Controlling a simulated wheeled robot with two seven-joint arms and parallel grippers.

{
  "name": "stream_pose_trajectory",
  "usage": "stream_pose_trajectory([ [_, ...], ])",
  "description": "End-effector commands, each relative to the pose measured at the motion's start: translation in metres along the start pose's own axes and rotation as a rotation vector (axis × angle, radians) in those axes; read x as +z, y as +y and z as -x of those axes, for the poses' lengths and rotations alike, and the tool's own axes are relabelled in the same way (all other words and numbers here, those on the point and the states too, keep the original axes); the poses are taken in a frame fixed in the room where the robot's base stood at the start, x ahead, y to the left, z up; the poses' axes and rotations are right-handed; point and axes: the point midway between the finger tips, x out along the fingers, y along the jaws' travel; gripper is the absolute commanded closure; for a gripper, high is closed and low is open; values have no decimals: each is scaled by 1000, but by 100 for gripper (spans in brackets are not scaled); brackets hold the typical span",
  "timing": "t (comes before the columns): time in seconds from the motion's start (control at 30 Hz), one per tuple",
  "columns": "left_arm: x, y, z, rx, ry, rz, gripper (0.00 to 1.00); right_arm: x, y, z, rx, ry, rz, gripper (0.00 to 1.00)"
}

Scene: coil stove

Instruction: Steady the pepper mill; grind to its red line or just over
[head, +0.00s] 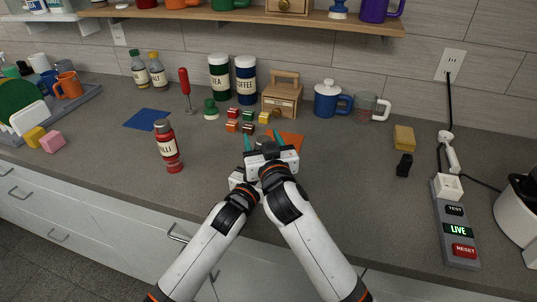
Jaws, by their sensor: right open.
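No pepper mill can be clearly told in the head view. A small dark rounded shape (268,148) shows between the teal fingertips, but I cannot tell whether it is the mill. No red line shows. My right gripper (263,142) is open at the edge of an orange mat (290,139), its fingers spread around or just behind that dark shape. My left gripper (237,179) is close beside and below the right one; its fingers are hidden, so its opening cannot be told.
Several small coloured cubes (248,116) lie behind the grippers. TEA (219,78) and COFFEE (245,80) canisters, a wooden drawer box (282,98) and a blue pot (327,99) stand at the back. A LIVE/RESET panel (458,230) is at right.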

Motion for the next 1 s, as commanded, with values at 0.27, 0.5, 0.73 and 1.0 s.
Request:
stream_pose_trajectory([
  [0.27,-1,1,0,2,2,0,80,-1,0,60,1,2,-2,42],
  [0.5,-1,1,0,1,2,0,80,0,0,97,1,1,-1,42],
  [0.73,0,1,0,1,1,0,80,0,0,106,0,0,0,42],
  [1.0,0,1,0,1,1,0,80,1,0,106,6,-3,2,41],
])
